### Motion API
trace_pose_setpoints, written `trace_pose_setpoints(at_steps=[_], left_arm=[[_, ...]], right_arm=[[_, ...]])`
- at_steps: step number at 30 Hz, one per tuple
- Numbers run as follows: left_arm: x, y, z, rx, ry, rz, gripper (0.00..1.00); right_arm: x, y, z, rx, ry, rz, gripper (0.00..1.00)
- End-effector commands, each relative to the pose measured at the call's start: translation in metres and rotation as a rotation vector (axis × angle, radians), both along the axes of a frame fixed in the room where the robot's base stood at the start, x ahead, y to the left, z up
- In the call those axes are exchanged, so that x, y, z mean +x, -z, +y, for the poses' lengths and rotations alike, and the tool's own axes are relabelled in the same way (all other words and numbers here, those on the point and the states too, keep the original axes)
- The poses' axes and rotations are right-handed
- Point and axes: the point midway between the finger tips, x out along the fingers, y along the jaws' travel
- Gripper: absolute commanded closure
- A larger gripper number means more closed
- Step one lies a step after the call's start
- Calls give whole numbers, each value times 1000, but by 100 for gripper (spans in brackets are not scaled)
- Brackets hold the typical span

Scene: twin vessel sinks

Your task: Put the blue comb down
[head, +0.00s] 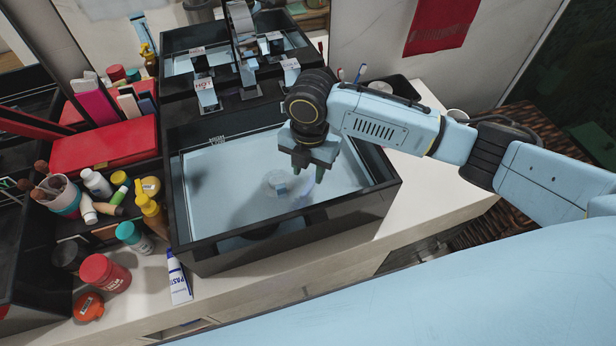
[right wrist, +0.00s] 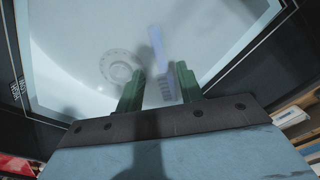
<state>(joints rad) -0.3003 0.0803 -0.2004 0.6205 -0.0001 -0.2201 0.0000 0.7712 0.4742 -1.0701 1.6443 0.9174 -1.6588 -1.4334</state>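The blue comb (right wrist: 158,50) shows pale and hazy in the basin, close to the drain, in the right wrist view. In the head view a faint bluish-violet piece of it (head: 308,184) shows just below my right gripper. My right gripper (head: 314,172) is over the black-rimmed sink (head: 195,250), pointing down. In the right wrist view its two green fingers (right wrist: 160,80) are apart, with the comb's toothed end between them in the picture and a gap on each side. I cannot tell the comb's exact height. My left gripper is not in view.
The drain (head: 277,181) lies left of the comb. The tap (head: 245,50) stands behind this basin. Bottles, jars and a red case (head: 105,145) crowd the left side. A paste tube (head: 178,277) lies at the front. Pale counter (head: 425,190) is clear on the right.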

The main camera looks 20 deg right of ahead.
Motion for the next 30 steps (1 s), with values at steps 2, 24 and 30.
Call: trace_pose_setpoints(at_steps=[2, 24, 30], left_arm=[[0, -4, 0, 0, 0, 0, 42], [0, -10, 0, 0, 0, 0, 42], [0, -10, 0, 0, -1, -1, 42]], right_arm=[[1, -21, 0, 1, -3, -4, 63], [1, -71, -2, 0, 0, 1, 63], [1, -70, -2, 0, -1, 1, 63]])
